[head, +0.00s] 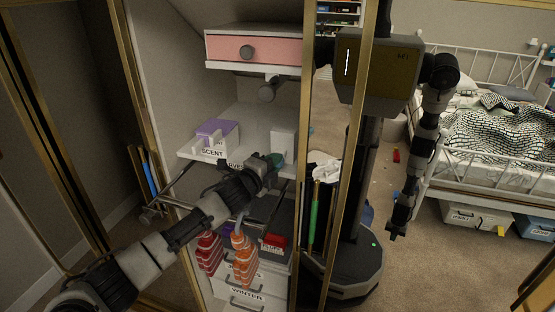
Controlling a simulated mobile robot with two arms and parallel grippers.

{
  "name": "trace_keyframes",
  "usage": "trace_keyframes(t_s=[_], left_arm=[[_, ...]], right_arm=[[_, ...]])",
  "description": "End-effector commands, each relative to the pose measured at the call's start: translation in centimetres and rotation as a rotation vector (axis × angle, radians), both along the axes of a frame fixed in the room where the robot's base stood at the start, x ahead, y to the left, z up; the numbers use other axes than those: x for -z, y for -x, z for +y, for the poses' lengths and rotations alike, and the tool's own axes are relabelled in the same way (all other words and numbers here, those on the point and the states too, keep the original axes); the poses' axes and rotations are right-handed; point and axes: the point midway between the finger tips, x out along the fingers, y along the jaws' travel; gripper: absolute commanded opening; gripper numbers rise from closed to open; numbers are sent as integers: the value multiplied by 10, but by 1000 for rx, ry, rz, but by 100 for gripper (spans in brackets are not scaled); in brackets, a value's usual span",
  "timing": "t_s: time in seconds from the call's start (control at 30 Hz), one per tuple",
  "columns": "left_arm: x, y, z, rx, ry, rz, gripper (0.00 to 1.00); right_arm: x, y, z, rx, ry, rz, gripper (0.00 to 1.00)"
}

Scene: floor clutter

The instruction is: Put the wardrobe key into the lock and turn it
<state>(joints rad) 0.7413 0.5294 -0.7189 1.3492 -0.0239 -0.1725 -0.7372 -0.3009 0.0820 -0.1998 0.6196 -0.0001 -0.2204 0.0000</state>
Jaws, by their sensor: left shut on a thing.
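My left gripper (270,163) reaches in from the lower left to the middle of the open wardrobe. It is shut on a small teal thing (279,158), mostly hidden by the fingers, so I cannot tell whether this is the wardrobe key. It is in front of a small white box (284,142) on a white shelf (255,118). I cannot make out a lock. My right gripper does not show directly; what looks like my mirrored body and a lowered arm appear at the right.
A pink-fronted drawer (270,51) with a round knob is above. A purple-topped box (217,132) stands on the shelf. Red (208,253) and orange (244,262) things hang below, before a drawer labelled WINTER (247,295). Gold-framed panels (308,60) bound the right. A bed (500,125) shows beyond.

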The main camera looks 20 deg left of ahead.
Motion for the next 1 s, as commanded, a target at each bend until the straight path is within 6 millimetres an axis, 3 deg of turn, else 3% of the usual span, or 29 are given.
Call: trace_keyframes(t_s=[0.67, 1.0], left_arm=[[-1, 10, 1, -1, 1, 0, 0], [-1, 26, 1, 0, 2, 2, 0]], right_arm=[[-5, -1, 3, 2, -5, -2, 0], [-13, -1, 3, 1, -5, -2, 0]])
